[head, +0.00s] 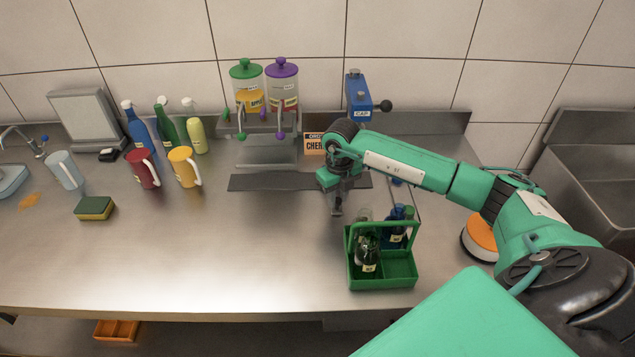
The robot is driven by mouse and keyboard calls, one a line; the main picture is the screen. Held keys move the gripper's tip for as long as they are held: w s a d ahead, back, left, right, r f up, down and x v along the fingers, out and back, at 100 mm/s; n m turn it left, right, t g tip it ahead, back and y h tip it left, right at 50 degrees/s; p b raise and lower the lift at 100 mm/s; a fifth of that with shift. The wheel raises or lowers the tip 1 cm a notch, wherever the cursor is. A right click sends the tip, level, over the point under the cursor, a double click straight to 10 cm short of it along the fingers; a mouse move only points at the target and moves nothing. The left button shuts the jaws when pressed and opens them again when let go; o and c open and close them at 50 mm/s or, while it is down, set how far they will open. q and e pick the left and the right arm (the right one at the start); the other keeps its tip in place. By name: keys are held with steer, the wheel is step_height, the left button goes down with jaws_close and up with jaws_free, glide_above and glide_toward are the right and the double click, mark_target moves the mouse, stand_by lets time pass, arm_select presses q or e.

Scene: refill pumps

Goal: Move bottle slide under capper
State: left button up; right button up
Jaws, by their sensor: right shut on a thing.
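The blue capper (358,96), labelled CAP with a black ball on its lever, stands at the back against the wall. A dark flat rail (270,182) lies on the counter in front of the dispensers and runs right, below the capper. My right gripper (336,208) points down at the rail's right part. It is shut on what seems to be the bottle slide, which the gripper and arm mostly hide. I cannot make out a bottle on it. My left gripper is out of view.
A green crate (383,283) with bottles stands just in front of my right gripper. Dispensers with green (247,85) and purple (282,85) lids stand behind the rail. Mugs, bottles and a sponge (94,208) are at left. The counter's front middle is clear.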

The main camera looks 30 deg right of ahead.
steer(key=shift+s+d+b, duration=0.15)
steer(key=shift+s+d, duration=0.35)
steer(key=shift+d, duration=0.35)
steer(key=shift+s+d+b, duration=0.15)
steer(key=shift+s+d, duration=0.35)
steer(key=shift+d, duration=0.3)
steer(key=shift+s+d+b, duration=0.15)
steer(key=shift+s+d, duration=0.35)
steer(key=shift+d, duration=0.35)
steer(key=o, duration=0.9)
